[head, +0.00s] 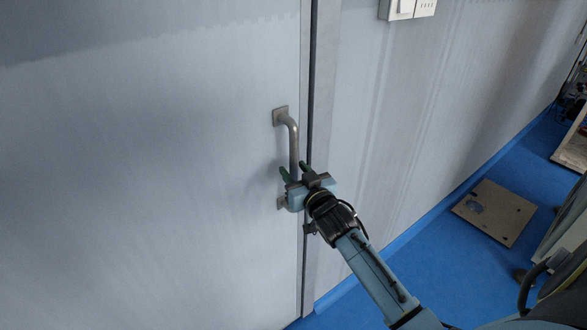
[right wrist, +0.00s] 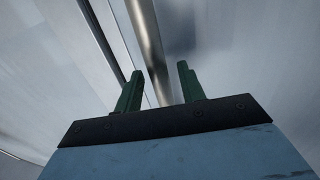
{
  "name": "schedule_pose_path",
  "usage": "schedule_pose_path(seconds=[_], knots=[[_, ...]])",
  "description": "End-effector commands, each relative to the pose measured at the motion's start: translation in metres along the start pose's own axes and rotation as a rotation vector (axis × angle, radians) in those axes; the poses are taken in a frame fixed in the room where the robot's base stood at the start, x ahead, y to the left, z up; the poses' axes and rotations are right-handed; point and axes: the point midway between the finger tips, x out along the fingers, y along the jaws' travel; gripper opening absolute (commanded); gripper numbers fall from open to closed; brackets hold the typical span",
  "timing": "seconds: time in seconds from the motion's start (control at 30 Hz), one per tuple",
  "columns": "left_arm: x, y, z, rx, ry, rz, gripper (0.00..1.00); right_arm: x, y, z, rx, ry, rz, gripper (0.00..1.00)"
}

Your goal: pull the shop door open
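The shop door (head: 150,170) is a pale grey panel that fills the left of the head view. It looks shut, with a dark narrow gap along its right edge. Its handle (head: 292,135) is an upright metal bar near that edge. My right gripper (head: 294,170) is at the lower part of the handle. In the right wrist view, the handle (right wrist: 150,50) runs between the two spread green fingers (right wrist: 158,80), with room on both sides. The gripper hides part of the handle's lower end. My left gripper is not in view.
A pale wall (head: 410,110) with a white switch plate (head: 408,9) is right of the door. A flat tan board (head: 494,212) lies on the blue floor (head: 440,262). Other furniture stands at the right edge.

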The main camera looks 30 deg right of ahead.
Motion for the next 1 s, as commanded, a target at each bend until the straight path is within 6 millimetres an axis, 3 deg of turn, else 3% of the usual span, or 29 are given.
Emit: schedule_pose_path(seconds=[0.13, 0.43, 0.77, 1.0], knots=[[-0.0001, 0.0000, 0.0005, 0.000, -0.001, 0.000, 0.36, 0.0111, 0.0000, -0.0004, 0.000, 0.000, 0.000, 0.40], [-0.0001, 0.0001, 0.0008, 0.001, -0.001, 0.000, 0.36, 0.0133, -0.0001, 0.0001, 0.000, -0.001, 0.000, 0.40], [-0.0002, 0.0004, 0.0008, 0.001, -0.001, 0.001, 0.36, 0.0131, -0.0001, 0.0001, 0.000, -0.001, 0.000, 0.00], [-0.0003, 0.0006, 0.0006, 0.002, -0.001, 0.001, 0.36, 0.0128, -0.0004, 0.0002, 0.000, -0.001, 0.000, 0.00]])
